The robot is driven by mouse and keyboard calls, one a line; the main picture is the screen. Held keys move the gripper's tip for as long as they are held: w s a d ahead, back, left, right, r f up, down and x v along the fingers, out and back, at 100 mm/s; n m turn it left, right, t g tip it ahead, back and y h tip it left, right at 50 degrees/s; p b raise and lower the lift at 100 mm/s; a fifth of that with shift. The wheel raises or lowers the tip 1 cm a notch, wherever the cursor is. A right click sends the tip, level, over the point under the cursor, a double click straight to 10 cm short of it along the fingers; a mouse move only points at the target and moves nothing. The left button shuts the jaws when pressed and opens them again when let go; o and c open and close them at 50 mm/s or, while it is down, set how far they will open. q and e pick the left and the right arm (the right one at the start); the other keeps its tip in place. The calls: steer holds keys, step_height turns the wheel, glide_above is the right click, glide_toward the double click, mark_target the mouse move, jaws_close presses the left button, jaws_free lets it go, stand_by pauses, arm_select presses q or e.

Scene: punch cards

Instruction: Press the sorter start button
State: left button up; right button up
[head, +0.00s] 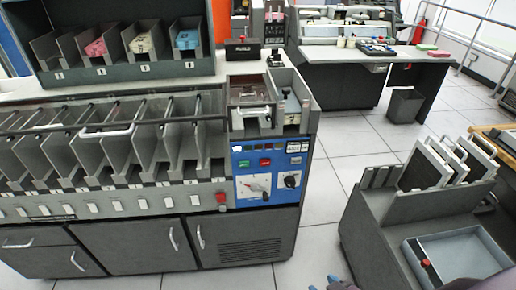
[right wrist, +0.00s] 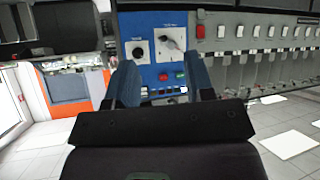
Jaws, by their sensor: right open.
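The card sorter's blue control panel (head: 270,170) is on the right part of the grey machine. It carries a green button (head: 244,163), a red button (head: 265,162) and two dials. Their labels are too small to read. In the right wrist view the panel appears upside down, with the green button (right wrist: 179,74) and red button (right wrist: 164,77) between my fingers. My right gripper (right wrist: 160,63) is open and empty, its blue fingers pointing toward the panel, apart from it. Only bluish bits of it seem to show at the head view's bottom edge. My left gripper is not in view.
Another red button (head: 221,197) sits just left of the panel. Card pockets (head: 100,140) line the sorter's left side. A grey cart (head: 405,205) with a tray stands at right. White floor (head: 320,205) is clear between cart and sorter.

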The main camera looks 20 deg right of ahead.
steer(key=shift+c, duration=0.5)
jaws_close()
stand_by(1.4)
